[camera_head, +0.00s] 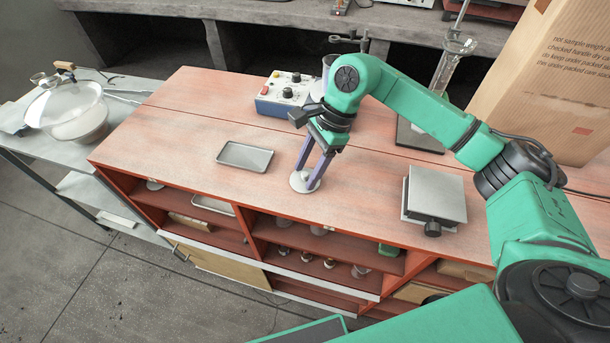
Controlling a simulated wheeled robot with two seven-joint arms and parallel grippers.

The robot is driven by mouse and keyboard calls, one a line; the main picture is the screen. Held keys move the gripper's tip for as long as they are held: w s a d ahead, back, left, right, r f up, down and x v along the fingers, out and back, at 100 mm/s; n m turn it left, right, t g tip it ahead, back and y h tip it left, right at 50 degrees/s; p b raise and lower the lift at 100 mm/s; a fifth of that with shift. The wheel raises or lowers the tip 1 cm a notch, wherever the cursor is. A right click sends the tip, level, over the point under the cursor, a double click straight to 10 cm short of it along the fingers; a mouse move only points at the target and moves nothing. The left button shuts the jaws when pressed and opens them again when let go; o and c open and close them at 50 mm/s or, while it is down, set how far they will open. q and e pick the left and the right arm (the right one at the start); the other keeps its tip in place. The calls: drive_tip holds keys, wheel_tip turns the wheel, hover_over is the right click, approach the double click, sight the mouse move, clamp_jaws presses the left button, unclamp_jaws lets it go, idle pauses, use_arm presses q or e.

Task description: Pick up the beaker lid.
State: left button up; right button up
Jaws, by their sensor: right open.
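The beaker lid (300,183) is a small round white disc lying on the red-topped bench near its front edge. My right gripper (308,172) points down at it, with its two purple fingers apart on either side of the lid's middle. The fingertips are at the lid, but I cannot tell whether they touch it. A pale beaker (328,65) stands farther back, partly hidden behind my right arm. My left gripper is not in view.
A grey tray (245,156) lies left of the lid, and a metal-topped device (436,196) stands to the right. A control box (285,93) with knobs is behind. A cardboard box (550,85) fills the back right. The bench between tray and lid is clear.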

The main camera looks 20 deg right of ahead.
clamp_jaws()
wheel_tip(320, 180, up, 14)
drive_tip(key=b, duration=0.1)
wheel_tip(320, 180, up, 7)
drive_tip(key=p, duration=0.1)
hover_over(307, 172)
wheel_tip(307, 172, up, 2)
drive_tip(key=shift+s+p, duration=0.1)
drive_tip(key=shift+p, duration=1.1)
drive_tip(key=shift+d, duration=0.1)
